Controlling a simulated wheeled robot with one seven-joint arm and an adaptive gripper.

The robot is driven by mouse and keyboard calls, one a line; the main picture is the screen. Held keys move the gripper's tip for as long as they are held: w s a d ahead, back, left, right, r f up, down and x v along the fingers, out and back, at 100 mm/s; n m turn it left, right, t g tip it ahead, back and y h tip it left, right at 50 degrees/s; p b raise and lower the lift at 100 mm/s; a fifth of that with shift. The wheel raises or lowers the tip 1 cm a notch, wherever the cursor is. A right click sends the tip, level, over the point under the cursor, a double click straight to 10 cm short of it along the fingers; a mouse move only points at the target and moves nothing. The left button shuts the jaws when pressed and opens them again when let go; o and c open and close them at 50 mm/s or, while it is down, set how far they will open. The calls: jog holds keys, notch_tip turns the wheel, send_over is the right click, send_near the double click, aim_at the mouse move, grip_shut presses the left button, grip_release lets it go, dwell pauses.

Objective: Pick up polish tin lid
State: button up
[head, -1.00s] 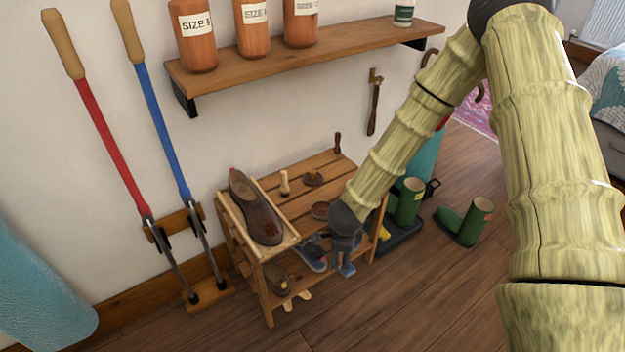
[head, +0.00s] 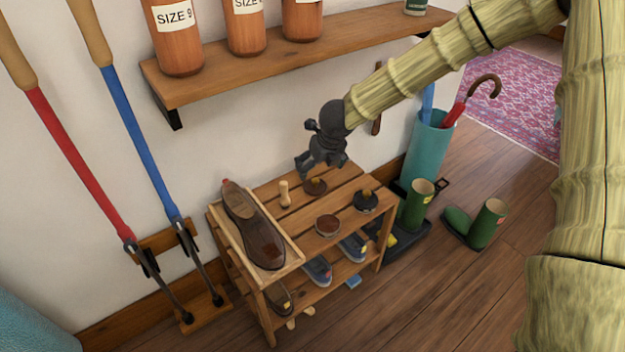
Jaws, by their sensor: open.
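Three small round pieces lie on the slatted top of the wooden shoe rack (head: 345,192). One is a dark brown disc (head: 315,188) with a yellowish spot on top, towards the back. One is a reddish-brown disc (head: 327,226) with a dark rim, nearer the front. One is a blackish disc (head: 366,201) with a yellowish spot, at the right. I cannot tell for sure which is the polish tin lid. My gripper (head: 322,170) is open and empty, pointing down above the back of the rack, just over the dark brown disc and apart from it as far as I can see.
A brown shoe (head: 253,225) lies in a tray on the rack's left. A small wooden peg-like piece (head: 285,194) stands beside the discs. A wall shelf (head: 290,58) with orange jars hangs above. Green boots (head: 487,222) and a teal umbrella stand (head: 427,150) are at the right.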

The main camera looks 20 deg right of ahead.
aim_at(317, 182)
jog(key=b+x, duration=0.1)
jog(key=x, duration=0.4)
jog(key=shift+f+b, duration=0.2)
jog(key=shift+b, duration=0.15)
jog(key=shift+d+f+b, duration=0.1)
jog(key=shift+f+b, duration=0.2)
jog(key=shift+f, duration=0.25)
jog(key=b+x, duration=0.1)
jog(key=x, duration=0.2)
jog(key=shift+s+d+f+b, duration=0.1)
jog(key=shift+d+f+b, duration=0.1)
jog(key=shift+b, duration=0.1)
jog(key=shift+w+f, duration=0.2)
jog(key=shift+f, duration=0.2)
jog(key=shift+r, duration=0.1)
jog(key=c, duration=0.9)
